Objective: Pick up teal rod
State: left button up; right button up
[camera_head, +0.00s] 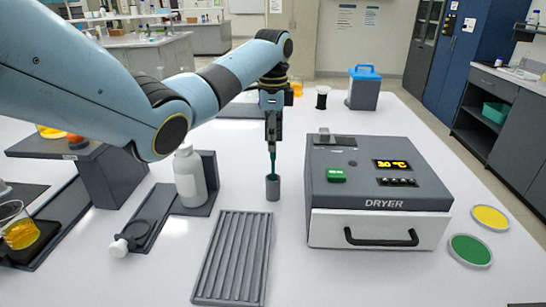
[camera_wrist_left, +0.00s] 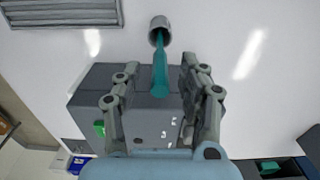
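The teal rod (camera_head: 272,164) stands upright in a small grey cylindrical holder (camera_head: 272,188) on the white table, left of the dryer. My left gripper (camera_head: 272,140) points down right above the holder, and its fingers hide the rod's upper part in the head view. In the left wrist view the rod (camera_wrist_left: 160,75) leans out of the holder's mouth (camera_wrist_left: 159,24) and lies between the two spread fingers (camera_wrist_left: 156,75). There is a gap on each side, so the gripper is open and not closed on the rod. My right gripper is in neither view.
The grey dryer (camera_head: 378,185) stands close to the right of the holder. A ribbed grey tray (camera_head: 232,258) lies in front. A white bottle (camera_head: 189,175) stands to the left. Green (camera_head: 470,250) and yellow (camera_head: 490,217) discs lie right of the dryer.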

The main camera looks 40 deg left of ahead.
pick_arm(q)
grip_shut()
